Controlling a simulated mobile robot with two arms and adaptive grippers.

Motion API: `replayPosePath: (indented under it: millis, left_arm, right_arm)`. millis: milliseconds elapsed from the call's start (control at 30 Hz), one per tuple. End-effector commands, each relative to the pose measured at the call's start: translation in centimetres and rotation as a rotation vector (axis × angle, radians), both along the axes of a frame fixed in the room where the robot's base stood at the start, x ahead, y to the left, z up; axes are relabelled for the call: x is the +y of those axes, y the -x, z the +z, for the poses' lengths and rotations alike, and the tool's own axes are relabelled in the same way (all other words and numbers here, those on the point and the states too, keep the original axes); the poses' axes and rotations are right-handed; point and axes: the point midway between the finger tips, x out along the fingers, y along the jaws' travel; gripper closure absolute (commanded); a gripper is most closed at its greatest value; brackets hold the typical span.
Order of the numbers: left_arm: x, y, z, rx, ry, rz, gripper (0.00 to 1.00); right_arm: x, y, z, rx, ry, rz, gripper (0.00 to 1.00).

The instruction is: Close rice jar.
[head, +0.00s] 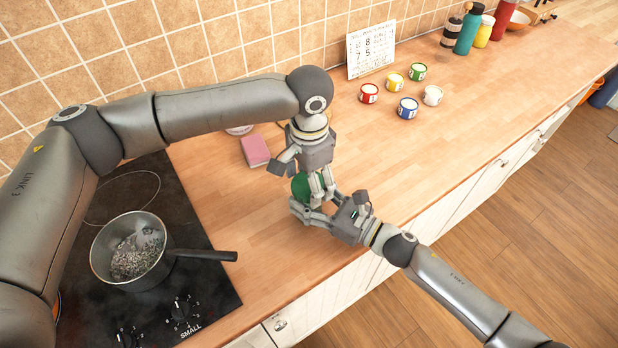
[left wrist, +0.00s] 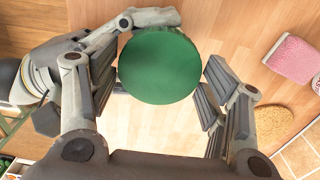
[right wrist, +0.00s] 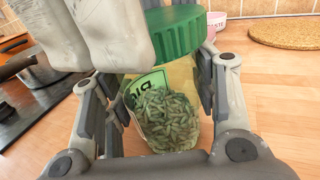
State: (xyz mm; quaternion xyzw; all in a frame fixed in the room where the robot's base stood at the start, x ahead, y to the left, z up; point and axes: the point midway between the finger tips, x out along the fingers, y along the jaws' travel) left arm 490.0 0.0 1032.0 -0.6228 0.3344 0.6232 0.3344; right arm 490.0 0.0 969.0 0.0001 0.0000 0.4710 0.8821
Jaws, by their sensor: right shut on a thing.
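The rice jar (right wrist: 165,115) is clear with a green label and pale grains inside, seen in the right wrist view. Its round green lid (right wrist: 180,32) is over the jar mouth; I cannot tell whether it is seated. The lid also shows in the head view (head: 300,187) and from above in the left wrist view (left wrist: 160,66). My right gripper (head: 312,208) is shut on the jar's body from the side. My left gripper (left wrist: 160,95) is above, its fingers apart on either side of the lid. In the head view the grippers hide most of the jar.
A pot (head: 128,250) stands on the black hob (head: 205,235) at left. A pink sponge (head: 255,150) lies behind the grippers. Several small coloured pots (head: 408,107) and a calendar (head: 371,50) are farther back.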

Motion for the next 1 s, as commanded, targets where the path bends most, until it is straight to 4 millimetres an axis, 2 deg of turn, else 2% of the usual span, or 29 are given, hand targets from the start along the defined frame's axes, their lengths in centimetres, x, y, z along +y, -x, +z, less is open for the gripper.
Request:
replayPosePath:
  millis: [33, 100, 400, 533, 667, 1000]
  left_arm:
    - [0.0, 0.0, 0.0, 0.000, 0.000, 0.000, 0.18]
    - [0.0, 0.0, 0.0, 0.000, 0.000, 0.000, 0.11]
    - [0.0, 0.0, 0.0, 0.000, 0.000, 0.000, 0.11]
    - [0.0, -0.1, 0.7, -0.001, 0.002, 0.000, 0.11]
    - [0.0, -0.1, 2.8, -0.003, 0.003, 0.001, 0.11]
    - [0.0, -0.1, 9.7, -0.002, 0.001, 0.001, 0.11]
  right_arm:
    - [0.0, 0.0, 0.0, -0.001, -0.001, 0.000, 1.00]
    - [0.0, 0.0, 0.0, -0.001, -0.001, 0.000, 1.00]
    - [0.0, 0.0, 0.0, -0.001, -0.001, 0.000, 1.00]
    - [0.0, 0.0, 0.0, -0.001, -0.001, 0.000, 1.00]
    - [0.0, 0.0, 0.0, 0.000, 0.000, 0.000, 1.00]
    - [0.0, 0.0, 0.0, -0.001, -0.001, 0.000, 1.00]
